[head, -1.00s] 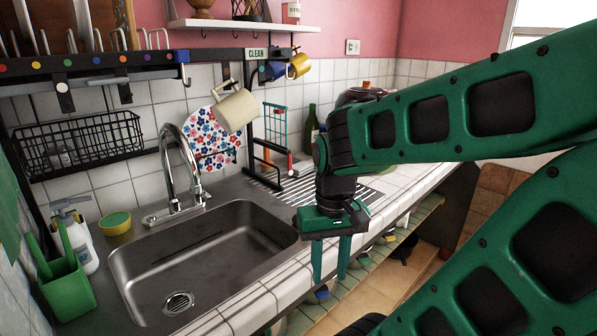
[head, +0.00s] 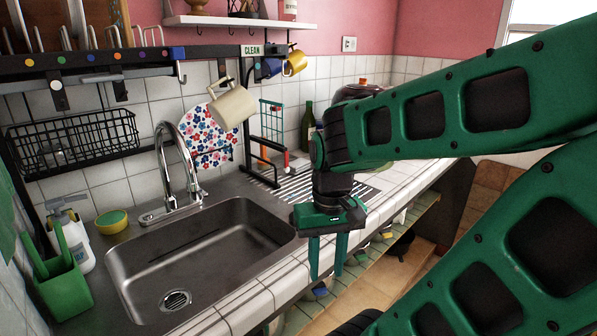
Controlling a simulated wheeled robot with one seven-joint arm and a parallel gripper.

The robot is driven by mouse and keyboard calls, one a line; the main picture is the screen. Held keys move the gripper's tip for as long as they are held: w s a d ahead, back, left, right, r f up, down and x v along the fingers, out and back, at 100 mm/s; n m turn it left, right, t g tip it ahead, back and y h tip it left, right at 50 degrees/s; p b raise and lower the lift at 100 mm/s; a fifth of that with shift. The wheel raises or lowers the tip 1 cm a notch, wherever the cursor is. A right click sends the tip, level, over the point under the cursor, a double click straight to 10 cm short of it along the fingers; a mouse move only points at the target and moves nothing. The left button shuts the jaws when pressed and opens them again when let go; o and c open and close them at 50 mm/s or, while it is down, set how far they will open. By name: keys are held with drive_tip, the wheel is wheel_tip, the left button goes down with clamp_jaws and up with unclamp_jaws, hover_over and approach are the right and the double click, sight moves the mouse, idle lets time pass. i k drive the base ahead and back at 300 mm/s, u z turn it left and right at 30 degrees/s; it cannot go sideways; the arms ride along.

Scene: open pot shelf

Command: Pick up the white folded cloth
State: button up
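My gripper (head: 327,272) points down in front of the tiled counter edge, to the right of the sink. Its two green fingers are apart, with nothing between them. I cannot clearly make out a white folded cloth. A small pale patch shows on the open shelf (head: 345,280) under the counter, to the right of my gripper, but it is too small to identify. My arm hides part of the counter and the back right of the scene.
A steel sink (head: 215,250) with a tall faucet (head: 170,160) is at left. A cream mug (head: 232,106) hangs above. Tiled floor (head: 365,300) is open below right.

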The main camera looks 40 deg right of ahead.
sight(297, 166)
drive_tip(key=u, duration=2.45)
drive_tip(key=k, duration=1.9)
drive_tip(key=z, duration=2.45)
